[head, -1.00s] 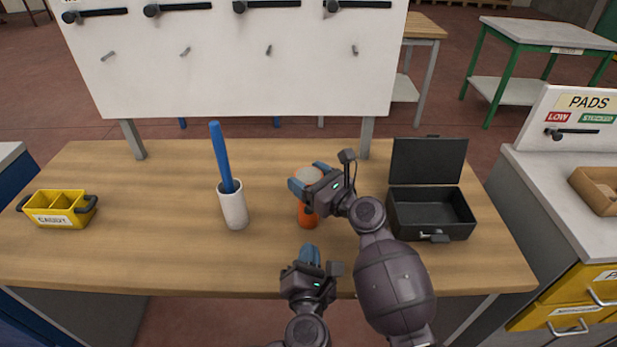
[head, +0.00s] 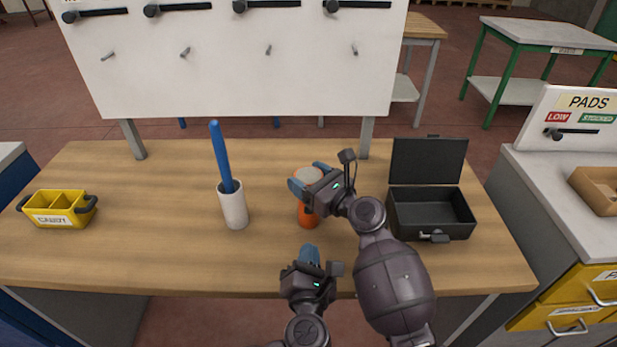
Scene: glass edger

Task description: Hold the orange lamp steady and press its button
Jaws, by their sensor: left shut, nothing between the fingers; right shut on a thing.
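The orange lamp (head: 308,216) stands upright on the wooden table, with a pale round top showing above the fingers. My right gripper (head: 308,182) is shut around its upper part and covers much of it. The lamp's button cannot be made out. My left gripper (head: 309,254) is shut and empty, low in the view near the table's front edge. It is in front of the lamp and apart from it, fingers pointing toward it.
A white cup (head: 233,206) holding a blue rod stands left of the lamp. An open black box (head: 432,213) sits at the right, close to my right arm. A yellow caddy (head: 58,208) is at the far left. A white pegboard panel (head: 230,60) rises behind the wooden table (head: 150,240).

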